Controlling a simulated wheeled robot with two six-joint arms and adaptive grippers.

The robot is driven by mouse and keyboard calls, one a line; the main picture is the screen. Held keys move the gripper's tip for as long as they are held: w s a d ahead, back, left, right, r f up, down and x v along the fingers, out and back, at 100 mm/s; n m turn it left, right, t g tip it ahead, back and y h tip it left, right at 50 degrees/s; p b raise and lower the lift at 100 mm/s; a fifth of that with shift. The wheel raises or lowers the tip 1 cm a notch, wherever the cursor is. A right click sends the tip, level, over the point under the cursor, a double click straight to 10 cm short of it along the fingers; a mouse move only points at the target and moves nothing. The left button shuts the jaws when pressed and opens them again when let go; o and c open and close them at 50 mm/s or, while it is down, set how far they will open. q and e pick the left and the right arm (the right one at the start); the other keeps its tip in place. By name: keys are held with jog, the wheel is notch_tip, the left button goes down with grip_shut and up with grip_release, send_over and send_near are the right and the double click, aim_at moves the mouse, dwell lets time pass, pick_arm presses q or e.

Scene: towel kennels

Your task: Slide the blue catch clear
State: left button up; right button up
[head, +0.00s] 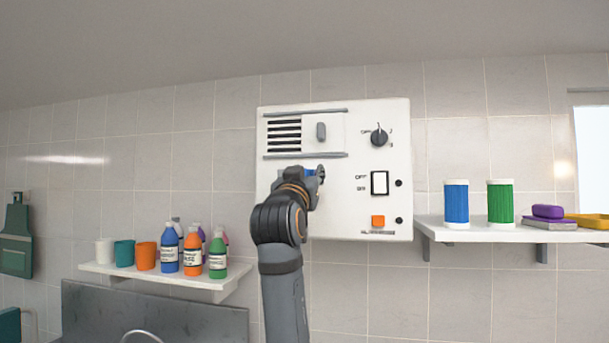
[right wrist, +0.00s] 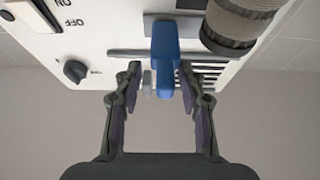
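A white control box (head: 340,225) is fixed to the tiled wall. The blue catch (right wrist: 165,55) sticks out from the box in the right wrist view, below a grey rail in the head view. Only a little of the catch (head: 308,172) shows there, mostly hidden by my right gripper (head: 319,174). In the right wrist view my right gripper (right wrist: 161,76) is open, one finger on each side of the catch's end. Gaps show between the fingers and the catch, so it is not gripped. My left gripper is not in view.
The box also bears a grey handle (head: 321,131), a black dial (head: 379,138), a rocker switch (head: 380,183) and an orange button (head: 378,221). A grey ribbed cylinder (right wrist: 230,25) stands near the catch. Shelves with bottles (head: 193,254) and canisters (head: 456,203) flank the box.

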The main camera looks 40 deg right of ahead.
jog(key=shift+w+a, duration=0.1)
jog(key=shift+a+f, duration=0.15)
jog(key=shift+a, duration=0.05)
jog(key=v, duration=0.7)
jog(key=shift+s, duration=0.2)
jog(key=shift+d, duration=0.15)
